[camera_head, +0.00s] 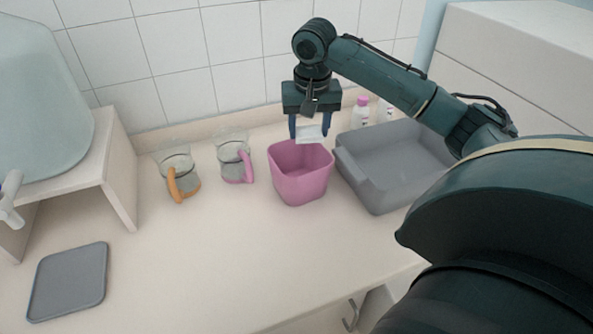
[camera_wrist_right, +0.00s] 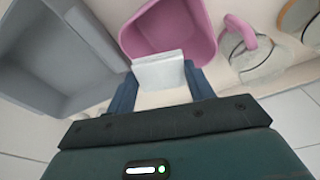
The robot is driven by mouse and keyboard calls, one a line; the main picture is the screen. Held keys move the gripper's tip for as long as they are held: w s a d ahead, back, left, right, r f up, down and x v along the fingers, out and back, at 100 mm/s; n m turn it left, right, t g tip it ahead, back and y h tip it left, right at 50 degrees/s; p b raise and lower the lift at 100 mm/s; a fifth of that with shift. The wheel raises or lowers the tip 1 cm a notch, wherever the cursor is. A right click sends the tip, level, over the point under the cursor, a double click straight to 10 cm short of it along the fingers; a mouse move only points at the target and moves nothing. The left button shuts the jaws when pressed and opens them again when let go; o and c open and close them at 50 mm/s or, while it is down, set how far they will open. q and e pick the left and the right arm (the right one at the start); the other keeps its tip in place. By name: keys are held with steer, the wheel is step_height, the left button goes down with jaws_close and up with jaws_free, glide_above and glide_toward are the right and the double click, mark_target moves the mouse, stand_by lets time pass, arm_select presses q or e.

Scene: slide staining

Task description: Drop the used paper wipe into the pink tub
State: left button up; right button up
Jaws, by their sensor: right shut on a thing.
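The used paper wipe (camera_head: 310,134) is a small white piece held between the fingers of my right gripper (camera_head: 310,128). The wipe also shows in the right wrist view (camera_wrist_right: 159,71), between the two dark fingers. The pink tub (camera_head: 302,180) stands on the counter, and the gripper with the wipe is at its far rim, seemingly above it. In the right wrist view the pink tub (camera_wrist_right: 168,28) lies just beyond the wipe. The inside of the tub is partly seen and looks empty. My left gripper is not in view.
A grey basin (camera_head: 385,190) stands right of the tub. Two glass jugs, one with a pink handle (camera_head: 248,165) and one with an orange handle (camera_head: 174,185), stand left of it. Small bottles (camera_head: 361,111) stand behind the basin. A grey tray (camera_head: 67,281) lies front left. The front counter is clear.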

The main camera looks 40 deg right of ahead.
steer(key=shift+f, duration=2.3)
steer(key=o, duration=1)
steer(key=shift+o, duration=0.2)
steer(key=shift+r, duration=0.1)
steer(key=r, duration=0.4)
steer(key=s+r, duration=0.1)
steer(key=r, duration=0.3)
steer(key=a+r, duration=0.1)
steer(key=r, duration=0.3)
steer(key=shift+s, duration=0.2)
steer(key=shift+s+r, duration=0.1)
steer(key=shift+r, duration=0.35)
steer(key=shift+a, duration=0.1)
